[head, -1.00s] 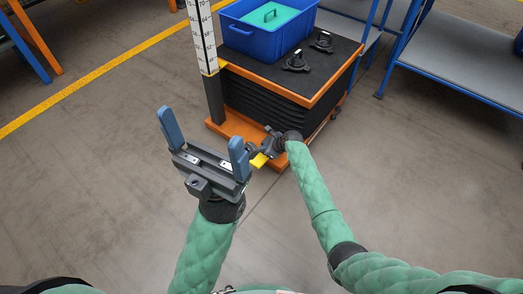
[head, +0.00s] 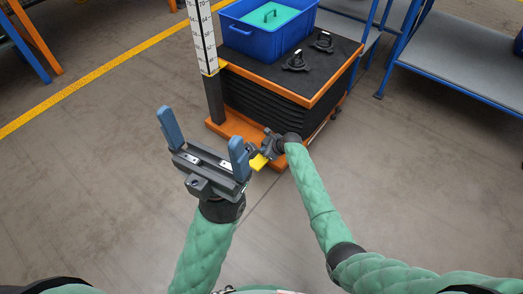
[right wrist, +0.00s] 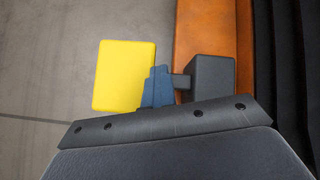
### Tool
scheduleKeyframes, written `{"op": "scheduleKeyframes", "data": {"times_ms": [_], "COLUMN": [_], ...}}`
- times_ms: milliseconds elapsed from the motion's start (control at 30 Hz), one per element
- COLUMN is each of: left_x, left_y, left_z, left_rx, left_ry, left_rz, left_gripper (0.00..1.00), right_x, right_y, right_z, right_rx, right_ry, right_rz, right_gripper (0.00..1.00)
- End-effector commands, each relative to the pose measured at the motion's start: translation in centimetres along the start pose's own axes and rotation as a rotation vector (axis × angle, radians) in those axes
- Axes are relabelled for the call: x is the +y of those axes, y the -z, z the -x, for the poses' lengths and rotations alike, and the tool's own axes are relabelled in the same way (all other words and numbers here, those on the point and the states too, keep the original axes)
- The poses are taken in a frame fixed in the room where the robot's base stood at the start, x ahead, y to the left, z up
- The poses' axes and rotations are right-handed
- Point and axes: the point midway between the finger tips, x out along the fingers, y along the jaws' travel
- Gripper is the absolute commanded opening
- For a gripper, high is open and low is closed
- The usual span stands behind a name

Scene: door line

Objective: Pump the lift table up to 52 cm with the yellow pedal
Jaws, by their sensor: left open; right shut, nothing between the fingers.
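The lift table (head: 273,89) has a black top with orange edges, black bellows and an orange base. A white scale (head: 202,38) stands at its left corner, with a yellow marker (head: 211,72) near its bottom end; the exact reading is too small to tell. The yellow pedal (head: 259,162) sticks out low at the front of the base and shows in the right wrist view (right wrist: 124,76). My right gripper (right wrist: 157,86) is shut and empty, its blue fingertips over the pedal's inner edge; contact is unclear. My left gripper (head: 204,143) is open and empty, in front of the table.
A blue bin (head: 266,30) with a green thing inside and two black fixtures (head: 296,61) stand on the table top. A grey bench with blue legs (head: 460,65) is at the right. A yellow floor line (head: 90,78) runs at the left. The floor around is clear.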

Motion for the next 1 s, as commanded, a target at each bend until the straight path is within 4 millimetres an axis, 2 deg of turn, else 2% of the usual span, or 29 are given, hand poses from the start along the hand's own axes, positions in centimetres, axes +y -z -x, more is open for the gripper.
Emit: {"op": "scheduleKeyframes", "data": {"times_ms": [1000], "left_x": [0.0], "left_y": [0.0], "left_z": [-0.02], "left_rx": [0.0], "left_ry": [0.0], "left_rz": [0.0], "left_gripper": [0.9], "right_x": [0.78], "right_y": [0.7], "right_z": [-0.75], "right_rx": [0.003], "right_ry": [-0.006], "right_rz": [-0.002], "right_gripper": [0.0]}}
